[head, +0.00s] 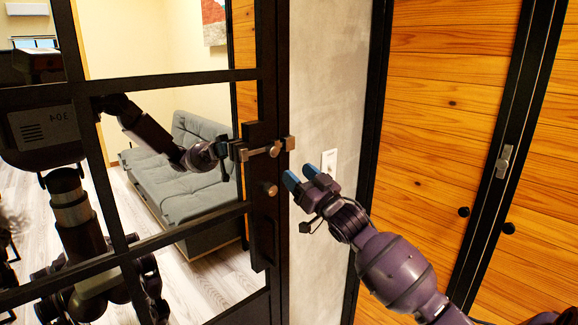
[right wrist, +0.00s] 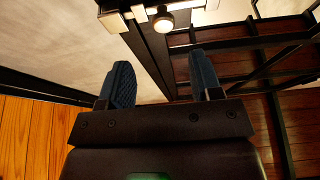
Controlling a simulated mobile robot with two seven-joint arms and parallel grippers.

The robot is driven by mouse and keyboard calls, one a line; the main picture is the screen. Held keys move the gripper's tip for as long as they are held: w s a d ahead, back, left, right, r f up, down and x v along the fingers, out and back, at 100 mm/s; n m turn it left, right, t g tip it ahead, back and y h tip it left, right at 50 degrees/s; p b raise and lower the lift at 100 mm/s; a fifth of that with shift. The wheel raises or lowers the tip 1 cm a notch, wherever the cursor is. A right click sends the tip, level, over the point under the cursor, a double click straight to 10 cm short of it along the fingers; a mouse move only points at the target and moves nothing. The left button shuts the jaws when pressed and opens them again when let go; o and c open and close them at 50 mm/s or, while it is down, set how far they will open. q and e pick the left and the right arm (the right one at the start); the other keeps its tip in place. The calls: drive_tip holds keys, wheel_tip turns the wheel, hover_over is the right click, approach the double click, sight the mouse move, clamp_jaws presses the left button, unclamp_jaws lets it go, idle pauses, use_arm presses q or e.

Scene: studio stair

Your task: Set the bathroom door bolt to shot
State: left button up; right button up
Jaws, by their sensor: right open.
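The bathroom door (head: 262,90) is a black frame with reflecting panes at the left of the head view. Its bolt (head: 260,151) is a short horizontal metal bar with a round knob (head: 275,150), near the door's right edge. A small metal block (head: 289,143) sits at the bolt's right end; I cannot tell whether the bar enters it. My right gripper (head: 301,177) is open and empty, below and right of the bolt, apart from it. In the right wrist view the bolt knob (right wrist: 162,19) shows ahead, between and beyond the blue fingertips (right wrist: 160,75). My left gripper is not seen directly.
A second round knob (head: 268,188) sits below the bolt on the door. A grey wall strip (head: 325,80) with a white switch plate (head: 329,162) is right of the door. Wooden panels (head: 440,110) with a metal latch (head: 503,161) stand farther right. The panes reflect me and a grey sofa.

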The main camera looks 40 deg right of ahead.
drive_tip(key=shift+v, duration=1.1)
drive_tip(key=s+a+f+n+g+h, duration=0.1)
drive_tip(key=s+a+f+g, duration=0.25)
drive_tip(key=f, duration=0.75)
drive_tip(key=s+a+f+n+g+h, duration=0.1)
drive_tip(key=s+a+f+n+g, duration=0.25)
drive_tip(key=f, duration=0.85)
drive_tip(key=s+a+f+m+g, duration=0.2)
drive_tip(key=s+a+f, duration=0.3)
drive_tip(key=s+f, duration=0.3)
drive_tip(key=s+a+f+m+g, duration=0.2)
drive_tip(key=s+a+f, duration=0.3)
drive_tip(key=s+f, duration=0.3)
drive_tip(key=s, duration=0.4)
drive_tip(key=shift+s+f, duration=0.2)
drive_tip(key=shift+s, duration=0.2)
drive_tip(key=shift+c, duration=0.4)
